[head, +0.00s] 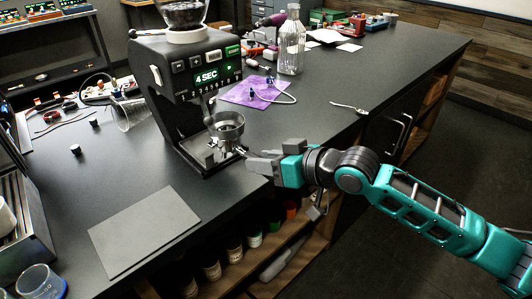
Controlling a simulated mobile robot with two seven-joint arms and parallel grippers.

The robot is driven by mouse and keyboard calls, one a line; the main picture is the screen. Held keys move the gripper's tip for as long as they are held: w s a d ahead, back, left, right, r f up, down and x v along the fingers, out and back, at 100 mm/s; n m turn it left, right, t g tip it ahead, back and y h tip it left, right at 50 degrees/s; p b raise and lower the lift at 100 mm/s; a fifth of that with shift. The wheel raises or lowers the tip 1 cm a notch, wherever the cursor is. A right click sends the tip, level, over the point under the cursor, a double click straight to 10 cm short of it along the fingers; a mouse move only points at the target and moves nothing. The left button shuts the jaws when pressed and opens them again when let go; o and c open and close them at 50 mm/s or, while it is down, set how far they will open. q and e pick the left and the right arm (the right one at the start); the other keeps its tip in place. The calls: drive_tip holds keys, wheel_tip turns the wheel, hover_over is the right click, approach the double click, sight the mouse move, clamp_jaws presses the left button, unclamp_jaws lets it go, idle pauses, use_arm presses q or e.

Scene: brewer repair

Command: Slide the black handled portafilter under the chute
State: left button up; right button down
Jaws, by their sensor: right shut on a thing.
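The black coffee grinder (190,75) stands on the dark bench, with a green lit display reading "4 SEC". The portafilter's metal basket (228,128) is at the grinder's lower front, above its drip tray (203,155). My right gripper (250,160) is shut on the portafilter's handle, just right of the basket. The jaws mostly hide the handle. My left gripper is out of view.
A grey mat (145,232) lies on the bench at front left. A spoon-like tool (348,108) lies at right. A glass cup (42,282) stands at bottom left.

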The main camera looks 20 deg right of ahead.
sight(236, 148)
drive_tip(key=shift+w+d+r, duration=0.2)
drive_tip(key=shift+w+r, duration=0.05)
drive_tip(key=shift+r, duration=0.2)
drive_tip(key=shift+w+a+f+b, duration=0.2)
drive_tip(key=shift+w+f+b, duration=0.15)
drive_tip(key=shift+w, duration=0.15)
drive_tip(key=shift+w+a+f+b, duration=0.15)
drive_tip(key=shift+w+f+b, duration=0.15)
drive_tip(key=shift+w, duration=0.15)
drive_tip(key=shift+w+a+f+b, duration=0.3)
drive_tip(key=shift+w+f+b, duration=0.3)
drive_tip(key=shift+w+b, duration=0.35)
drive_tip(key=shift+w+a+f+b, duration=0.1)
drive_tip(key=shift+w+a+b, duration=0.35)
drive_tip(key=shift+w, duration=0.45)
drive_tip(key=shift+w+a+f+b, duration=0.1)
drive_tip(key=shift+w+a+b, duration=0.1)
drive_tip(key=shift+w+b, duration=0.55)
drive_tip(key=shift+w+a+f+b, duration=0.1)
drive_tip(key=shift+w+a+b, duration=0.25)
drive_tip(key=shift+w, duration=0.65)
drive_tip(key=shift+w+f, duration=0.15)
drive_tip(key=shift+f, duration=0.1)
